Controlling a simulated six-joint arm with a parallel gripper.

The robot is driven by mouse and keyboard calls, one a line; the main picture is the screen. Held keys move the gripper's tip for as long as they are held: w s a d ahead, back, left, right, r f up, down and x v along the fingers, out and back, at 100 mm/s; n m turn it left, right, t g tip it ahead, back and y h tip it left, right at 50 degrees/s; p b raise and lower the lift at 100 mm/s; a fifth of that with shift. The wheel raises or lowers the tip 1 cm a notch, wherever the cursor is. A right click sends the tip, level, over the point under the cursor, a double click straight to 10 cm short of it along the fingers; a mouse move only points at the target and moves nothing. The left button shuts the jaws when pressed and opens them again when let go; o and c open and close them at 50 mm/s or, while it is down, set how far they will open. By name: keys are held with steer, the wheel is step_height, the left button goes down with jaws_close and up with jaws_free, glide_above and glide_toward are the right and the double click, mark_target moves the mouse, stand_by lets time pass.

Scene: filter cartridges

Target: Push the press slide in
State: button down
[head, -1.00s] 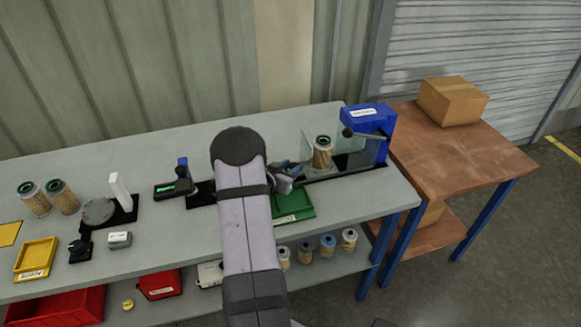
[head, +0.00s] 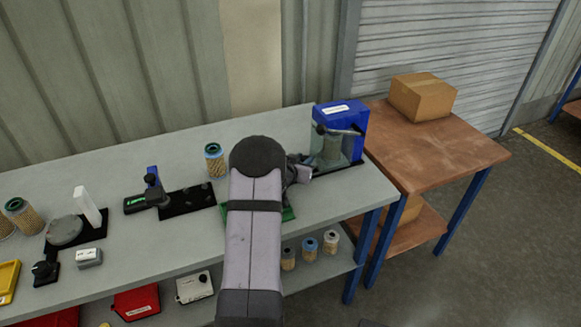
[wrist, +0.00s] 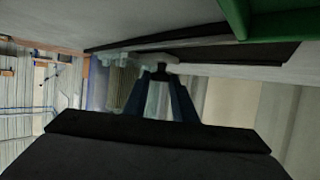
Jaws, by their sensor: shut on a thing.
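The blue press (head: 340,128) stands at the right end of the bench, with a lever across its front. Its see-through guard and slide (head: 331,152) sit close against the press, over a black base strip. My gripper (head: 303,168) is at the left side of the slide, partly hidden behind my arm. Whether a cartridge is inside the guard is hard to tell.
A filter cartridge (head: 215,160) stands left of my arm, near a black plate (head: 188,201). A green tray (head: 287,214) lies partly under my arm. A brown table with a cardboard box (head: 422,97) stands right of the bench.

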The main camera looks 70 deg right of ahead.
steer(key=shift+s+d+r, duration=0.15)
steer(key=shift+s, duration=0.05)
steer(key=c, duration=1.8)
jaws_free()
steer(key=shift+a, duration=0.25)
steer(key=shift+b+v, duration=0.75)
steer(key=shift+v, duration=2.6)
